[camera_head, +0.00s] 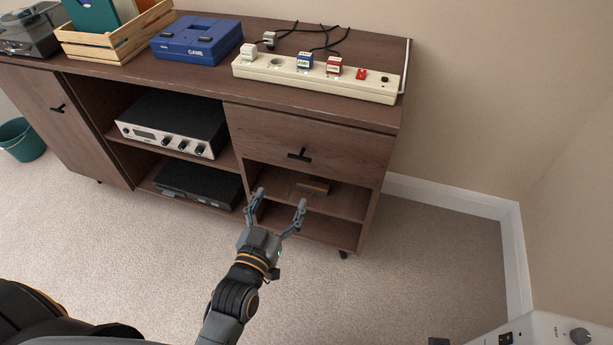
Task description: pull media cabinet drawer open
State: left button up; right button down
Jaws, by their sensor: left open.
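The media cabinet (130,86) is dark brown wood and stands against the wall. Its drawer (345,150) is at the upper right of the front and looks shut. The drawer's black T-shaped handle (299,155) sits at the middle of the drawer face. My left gripper (279,198) is open and empty, with its fingers pointing towards the cabinet. In the picture it is below the handle, in front of the open shelves, and apart from the handle. My right gripper is not in view.
A power strip (283,77) with plugs, a blue game console (197,42) and a wooden crate (95,47) stand on the cabinet top. A silver-fronted receiver (170,142) sits on the shelf. A teal bin (22,140) stands at left.

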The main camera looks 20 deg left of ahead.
aim_at(299, 159)
pick_arm(q)
jog(key=w+b, duration=0.2)
jog(key=w, duration=1.2)
jog(key=shift+d, duration=0.15)
jog(key=shift+s, duration=0.1)
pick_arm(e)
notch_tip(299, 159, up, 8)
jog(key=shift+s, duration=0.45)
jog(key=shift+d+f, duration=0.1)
pick_arm(q)
grip_shut()
